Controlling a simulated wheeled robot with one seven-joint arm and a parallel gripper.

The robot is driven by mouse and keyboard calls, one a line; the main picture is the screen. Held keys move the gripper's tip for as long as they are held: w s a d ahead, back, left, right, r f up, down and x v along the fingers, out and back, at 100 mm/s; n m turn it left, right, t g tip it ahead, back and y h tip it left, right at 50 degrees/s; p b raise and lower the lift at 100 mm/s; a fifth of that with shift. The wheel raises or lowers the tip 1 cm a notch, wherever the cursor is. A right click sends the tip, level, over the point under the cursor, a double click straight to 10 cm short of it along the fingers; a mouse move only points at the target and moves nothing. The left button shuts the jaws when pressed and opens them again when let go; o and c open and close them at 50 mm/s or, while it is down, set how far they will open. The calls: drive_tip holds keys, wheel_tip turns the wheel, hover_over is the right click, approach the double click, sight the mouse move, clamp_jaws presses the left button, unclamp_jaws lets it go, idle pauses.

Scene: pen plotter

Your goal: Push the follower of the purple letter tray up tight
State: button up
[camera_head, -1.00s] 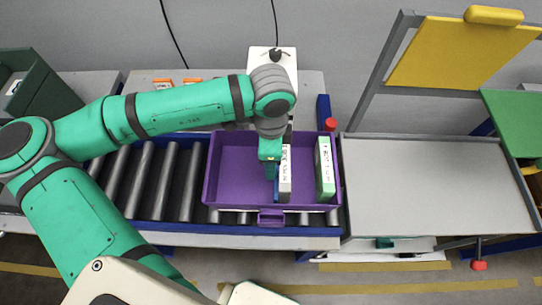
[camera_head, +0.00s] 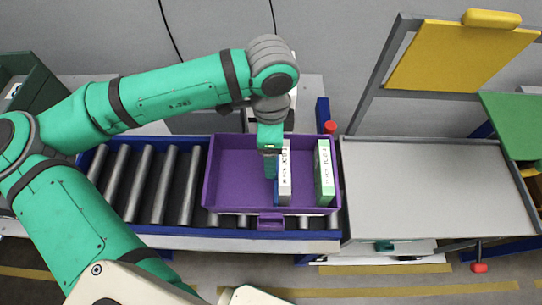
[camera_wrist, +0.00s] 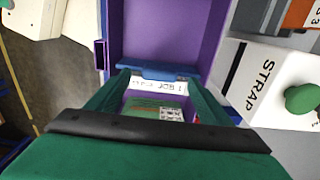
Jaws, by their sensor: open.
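The purple letter tray (camera_head: 225,180) stands on the roller conveyor. Inside it, a white block with printed text (camera_head: 286,178) stands right of the middle, and a green block with a white label (camera_head: 325,172) stands near the right wall with a gap between them. A thin blue plate, seemingly the follower (camera_head: 277,193), is at the white block's left side; its blue edge also shows in the wrist view (camera_wrist: 150,71). My gripper (camera_head: 270,170) points down into the tray just left of the white block. It is open in the wrist view (camera_wrist: 160,95). I cannot tell whether it touches the plate.
Bare rollers (camera_head: 150,180) lie left of the tray. A grey table (camera_head: 430,185) adjoins the conveyor on the right. A white box marked STRAP with a green button (camera_wrist: 270,85) stands close beside the tray. The tray's left half is empty.

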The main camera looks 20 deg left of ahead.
drive_tip(key=shift+r, duration=2.3)
